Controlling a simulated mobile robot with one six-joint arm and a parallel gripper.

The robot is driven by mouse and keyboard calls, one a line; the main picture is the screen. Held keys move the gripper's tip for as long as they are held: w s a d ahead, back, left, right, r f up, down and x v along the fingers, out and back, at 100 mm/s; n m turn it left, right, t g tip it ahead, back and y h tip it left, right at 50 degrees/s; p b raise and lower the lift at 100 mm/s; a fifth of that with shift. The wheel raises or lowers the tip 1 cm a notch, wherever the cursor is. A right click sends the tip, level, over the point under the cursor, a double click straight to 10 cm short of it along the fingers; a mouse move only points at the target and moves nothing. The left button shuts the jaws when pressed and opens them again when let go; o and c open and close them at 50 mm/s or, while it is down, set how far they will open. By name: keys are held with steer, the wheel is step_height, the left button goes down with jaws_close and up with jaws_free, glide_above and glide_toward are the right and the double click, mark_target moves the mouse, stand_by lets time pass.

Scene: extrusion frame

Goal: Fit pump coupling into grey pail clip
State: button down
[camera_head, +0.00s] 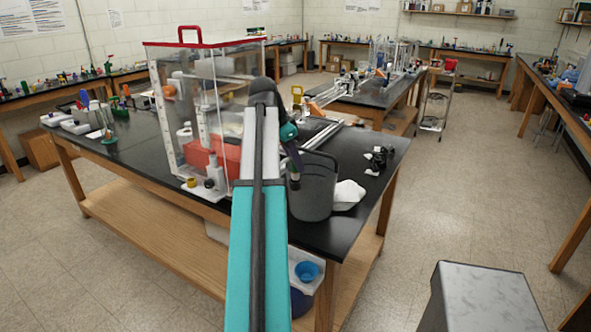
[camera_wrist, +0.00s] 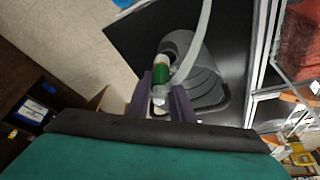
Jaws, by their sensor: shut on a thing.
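The grey pail (camera_head: 318,195) stands on the black bench top, near its front right corner. It also shows in the wrist view (camera_wrist: 208,85), seen from above, beyond my fingers. My gripper (camera_wrist: 166,88) has its two purple fingers shut on a small green and white piece, which looks like the pump coupling (camera_wrist: 161,73). A pale tube curves up from beside this piece, over the pail. In the head view my gripper (camera_head: 294,180) is small and dark at the pail's left side. I cannot make out the clip, or whether the coupling touches the pail.
A clear tank (camera_head: 205,120) with a red lid rim stands on the bench left of my arm. A crumpled white cloth (camera_head: 347,194) lies right of the pail, with small black parts (camera_head: 379,158) farther right. Metal extrusion rails (camera_head: 322,137) lie behind.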

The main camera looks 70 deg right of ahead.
mark_target(295, 169)
steer(key=shift+d, duration=0.15)
steer(key=shift+w+d+f+p, duration=0.15)
steer(key=shift+f+p, duration=0.15)
steer(key=shift+f, duration=0.3)
steer(key=shift+d+f+p, duration=0.2)
steer(key=shift+f+p, duration=0.1)
steer(key=shift+f, duration=0.3)
steer(key=shift+w+d+f+p, duration=0.15)
steer(key=shift+f+p, duration=0.15)
steer(key=shift+f, duration=0.3)
steer(key=shift+s+f, duration=0.1)
steer(key=shift+f, duration=0.1)
steer(key=c, duration=1.6)
jaws_free()
steer(key=shift+o, duration=0.2)
steer(key=shift+r, duration=0.25)
steer(key=b+v, duration=0.2)
steer(key=v, duration=1)
steer(key=shift+b, duration=0.3)
